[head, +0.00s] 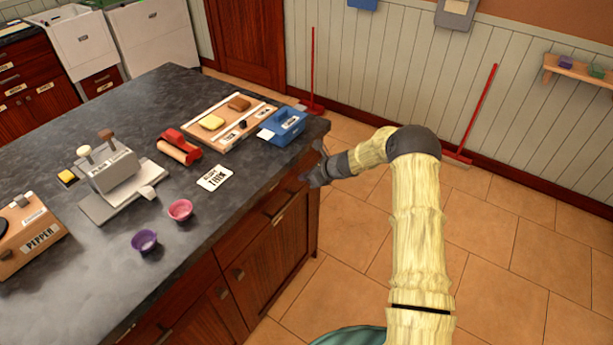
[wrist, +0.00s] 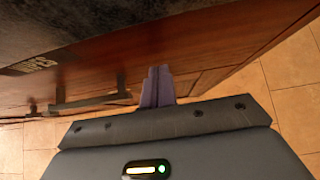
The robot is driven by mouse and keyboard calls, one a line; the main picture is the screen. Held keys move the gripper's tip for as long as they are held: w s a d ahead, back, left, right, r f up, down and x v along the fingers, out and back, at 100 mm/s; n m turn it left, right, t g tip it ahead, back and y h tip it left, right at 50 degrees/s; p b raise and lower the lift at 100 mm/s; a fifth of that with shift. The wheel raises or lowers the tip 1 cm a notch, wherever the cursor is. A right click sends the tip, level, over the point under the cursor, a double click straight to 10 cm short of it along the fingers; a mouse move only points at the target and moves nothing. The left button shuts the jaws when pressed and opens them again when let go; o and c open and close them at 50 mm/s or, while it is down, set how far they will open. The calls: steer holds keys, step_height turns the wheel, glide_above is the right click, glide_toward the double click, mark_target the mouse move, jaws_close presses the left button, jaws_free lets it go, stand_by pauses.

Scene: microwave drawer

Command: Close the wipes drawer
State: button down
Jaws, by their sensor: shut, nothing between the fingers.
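The wooden drawer front (head: 262,222) is under the counter's edge at the right end of the island, with a dark bar handle. In the wrist view, the reddish-brown wood front (wrist: 190,62) fills the upper part, with a bar handle (wrist: 92,101) left of my fingers. A label (wrist: 38,65) with upside-down lettering is at the upper left, hard to read. My gripper (head: 314,172) is at the island's right corner, by the drawer front's far end. Its fingers (wrist: 157,88) are together, empty, and very near or touching the wood; I cannot tell which. Any remaining drawer gap is too small to judge.
The dark countertop (head: 120,120) holds a blue box (head: 283,126), a wooden tray, a red roll holder, a scale and small bowls (head: 180,210). A lower cabinet door (head: 205,318) is below. Tiled floor (head: 480,240) to the right is open. A red-handled broom (head: 480,110) leans on the wall.

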steer(key=s+d+f+b+v, duration=0.1)
steer(key=d+f+v, duration=0.1)
steer(key=v, duration=1.1)
steer(key=s+r+n+g+h+p, duration=0.1)
steer(key=s+r+n+h+p, duration=0.1)
steer(key=s+r+n, duration=0.4)
steer(key=s+r+n+g+h+p, duration=0.1)
steer(key=s+r+n+h+p, duration=0.1)
steer(key=s+r+n, duration=0.4)
steer(key=s+r+n+g+h+p, duration=0.1)
steer(key=s+r+n+h+p, duration=0.2)
steer(key=s+r+n, duration=0.4)
steer(key=s+n, duration=0.6)
steer(key=s, duration=0.7)
steer(key=shift+s+n+h, duration=0.2)
steer(key=shift+n+h, duration=0.1)
steer(key=shift+a, duration=0.1)
